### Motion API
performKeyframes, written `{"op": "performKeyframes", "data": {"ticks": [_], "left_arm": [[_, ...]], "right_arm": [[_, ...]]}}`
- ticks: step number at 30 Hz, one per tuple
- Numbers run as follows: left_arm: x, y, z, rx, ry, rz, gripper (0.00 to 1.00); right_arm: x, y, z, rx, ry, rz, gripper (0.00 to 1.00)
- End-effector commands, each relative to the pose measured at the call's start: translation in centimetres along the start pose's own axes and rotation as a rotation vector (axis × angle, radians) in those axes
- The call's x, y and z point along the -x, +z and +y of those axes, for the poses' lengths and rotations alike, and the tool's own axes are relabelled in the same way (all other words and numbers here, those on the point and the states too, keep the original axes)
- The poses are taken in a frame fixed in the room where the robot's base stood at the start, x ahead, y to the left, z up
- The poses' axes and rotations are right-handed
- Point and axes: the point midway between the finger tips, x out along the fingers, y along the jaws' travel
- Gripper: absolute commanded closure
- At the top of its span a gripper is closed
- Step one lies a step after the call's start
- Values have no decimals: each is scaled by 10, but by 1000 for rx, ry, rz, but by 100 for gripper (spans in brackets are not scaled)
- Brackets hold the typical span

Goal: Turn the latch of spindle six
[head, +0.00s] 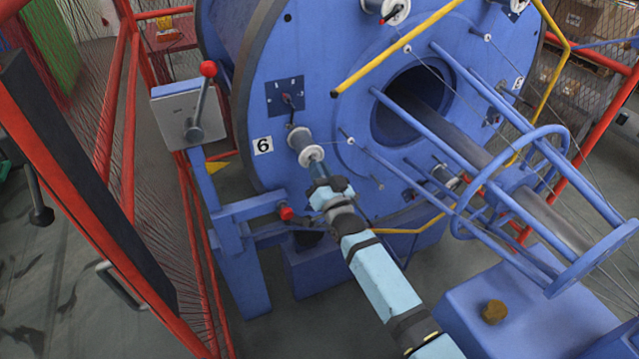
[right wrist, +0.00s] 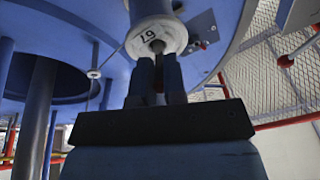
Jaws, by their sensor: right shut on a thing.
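Spindle six carries a white-flanged spool (head: 308,146) on the face of the blue disc, beside a white "6" plate (head: 263,145). My right gripper (head: 320,176) reaches up to the outer end of this spool. In the right wrist view, the printed spool flange (right wrist: 157,37) stands just past the fingers of my right gripper (right wrist: 159,75). They are shut on the small latch (right wrist: 158,46) at the spindle's end, in the middle of the flange. The fingers hide most of it, so its angle cannot be told. My left gripper is not in view.
A grey control box (head: 180,115) with a red-knobbed lever stands left of the disc. A red-knobbed handle (head: 287,213) is below. Blue rods and a hoop (head: 520,185) stand to the right of my arm. A yellow bar (head: 390,60) crosses the disc above.

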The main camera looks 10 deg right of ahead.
Motion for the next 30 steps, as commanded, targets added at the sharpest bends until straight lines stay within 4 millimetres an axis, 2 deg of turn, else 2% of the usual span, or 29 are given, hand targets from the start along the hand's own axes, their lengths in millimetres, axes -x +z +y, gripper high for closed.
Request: {"op": "performKeyframes", "data": {"ticks": [1,11,19,30], "left_arm": [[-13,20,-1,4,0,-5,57],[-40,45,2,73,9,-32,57],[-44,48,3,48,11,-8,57],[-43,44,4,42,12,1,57]], "right_arm": [[3,12,5,1,-15,34,100],[1,15,6,3,-92,220,100],[-1,14,6,3,-124,297,100],[-2,12,5,2,-130,311,100]]}}
